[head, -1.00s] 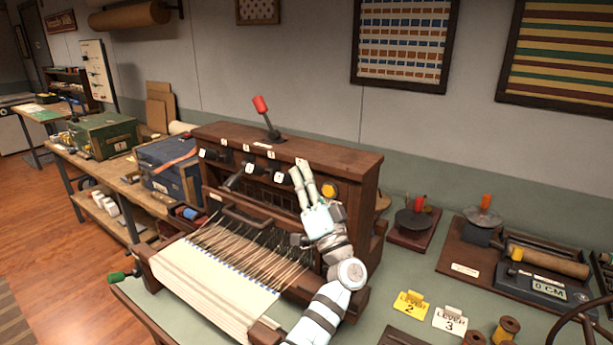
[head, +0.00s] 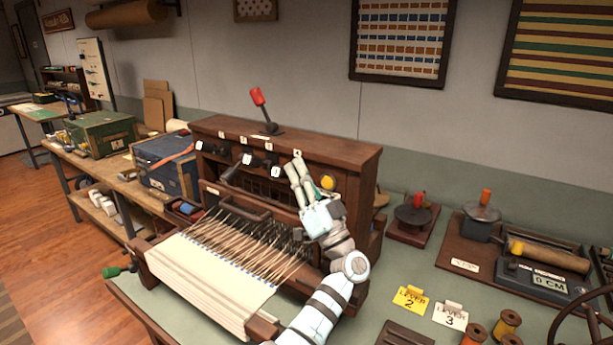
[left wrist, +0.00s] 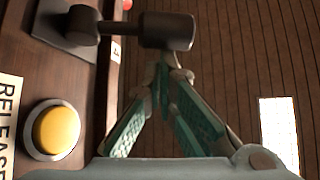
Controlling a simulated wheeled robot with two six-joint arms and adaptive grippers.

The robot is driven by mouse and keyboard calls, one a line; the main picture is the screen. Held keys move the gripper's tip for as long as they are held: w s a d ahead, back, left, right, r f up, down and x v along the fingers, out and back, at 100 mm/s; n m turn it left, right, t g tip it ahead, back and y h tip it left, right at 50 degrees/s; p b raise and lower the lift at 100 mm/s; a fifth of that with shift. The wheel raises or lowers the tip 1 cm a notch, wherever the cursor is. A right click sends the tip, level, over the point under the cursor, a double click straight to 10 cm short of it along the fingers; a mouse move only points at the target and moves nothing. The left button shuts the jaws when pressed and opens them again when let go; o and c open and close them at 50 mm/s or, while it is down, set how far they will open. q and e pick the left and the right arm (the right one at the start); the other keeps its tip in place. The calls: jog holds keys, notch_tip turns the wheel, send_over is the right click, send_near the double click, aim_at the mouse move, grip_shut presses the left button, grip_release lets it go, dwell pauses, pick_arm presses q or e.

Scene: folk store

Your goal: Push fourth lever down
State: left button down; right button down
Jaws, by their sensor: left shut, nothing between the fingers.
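A wooden loom (head: 340,158) has a front panel with a row of dark levers. The lever tagged 1 (head: 200,146) is at the left, then 2 (head: 246,158) and 3 (head: 275,171). The fourth lever is hidden behind my left gripper (head: 294,168) in the head view. In the left wrist view a dark lever with a thick cylindrical knob (left wrist: 167,31) sticks out just beyond my shut, empty fingertips (left wrist: 172,75). They look very close to the knob; I cannot tell if they touch.
A yellow button (head: 328,182), labelled RELEASE in the wrist view, sits right of my fingers. A red-tipped lever (head: 258,97) stands on the loom top. Threads (head: 240,245) stretch below my gripper.

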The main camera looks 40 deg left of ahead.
pick_arm(q)
jog(key=n+g+b, duration=0.1)
jog(key=f+n+g+b, duration=0.1)
jog(key=n+g, duration=0.1)
jog(key=n+g+b, duration=0.1)
jog(key=shift+s+f+n+g+y, duration=0.3)
jog(key=shift+n+g+y, duration=0.1)
jog(key=shift+s+f, duration=0.1)
jog(key=shift+f, duration=0.05)
